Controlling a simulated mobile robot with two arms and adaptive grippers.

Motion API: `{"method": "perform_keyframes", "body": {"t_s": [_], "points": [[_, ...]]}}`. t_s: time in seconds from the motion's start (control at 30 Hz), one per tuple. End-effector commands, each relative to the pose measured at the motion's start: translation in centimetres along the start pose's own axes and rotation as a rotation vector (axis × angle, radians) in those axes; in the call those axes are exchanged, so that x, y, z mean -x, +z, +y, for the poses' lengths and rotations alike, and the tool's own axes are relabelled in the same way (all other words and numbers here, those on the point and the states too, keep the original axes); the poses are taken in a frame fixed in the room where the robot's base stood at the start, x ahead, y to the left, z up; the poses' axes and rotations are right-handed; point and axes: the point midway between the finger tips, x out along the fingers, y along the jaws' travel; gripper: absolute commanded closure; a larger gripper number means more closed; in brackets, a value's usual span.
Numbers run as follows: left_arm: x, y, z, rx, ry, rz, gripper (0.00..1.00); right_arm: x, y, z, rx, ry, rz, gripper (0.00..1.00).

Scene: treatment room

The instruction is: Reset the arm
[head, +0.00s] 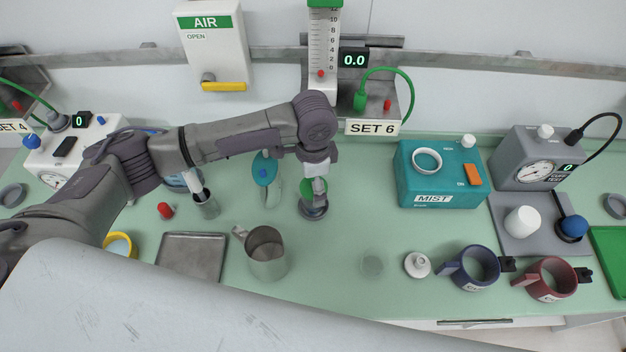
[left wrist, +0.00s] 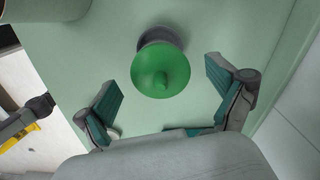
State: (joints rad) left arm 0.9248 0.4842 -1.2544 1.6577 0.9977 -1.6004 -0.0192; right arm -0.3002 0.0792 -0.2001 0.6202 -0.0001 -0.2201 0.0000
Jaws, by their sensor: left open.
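My left arm reaches in from the left over the green counter (head: 340,285). My left gripper (head: 317,188) points down near the middle of the counter. In the left wrist view, the same gripper (left wrist: 168,98) has its two fingers spread wide with nothing between the tips. A green cone-shaped piece on a dark round base (left wrist: 160,70) stands just beyond the fingertips, apart from both fingers. In the head view, its base (head: 314,214) shows under the gripper, and the gripper partly hides the green part. My right gripper is in neither view.
A metal jug (head: 266,258) and metal tray (head: 190,256) stand in front and left. A teal MIST box (head: 437,174), blue mug (head: 478,268) and red mug (head: 552,279) are right. The SET 6 flowmeter (head: 324,45) rises behind.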

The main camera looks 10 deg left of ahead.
Motion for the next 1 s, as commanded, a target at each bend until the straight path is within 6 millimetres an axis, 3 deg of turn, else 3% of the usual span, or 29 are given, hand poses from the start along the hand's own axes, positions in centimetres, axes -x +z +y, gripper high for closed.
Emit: {"method": "perform_keyframes", "body": {"t_s": [0.77, 1.0], "points": [[4.9, 0.0, -0.1, 0.0, 0.0, 0.0, 0.05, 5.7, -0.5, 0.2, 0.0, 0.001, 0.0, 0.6], [6.2, 0.0, -0.1, 0.0, 0.0, 0.001, 0.05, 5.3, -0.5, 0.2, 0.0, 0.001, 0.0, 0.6]]}}
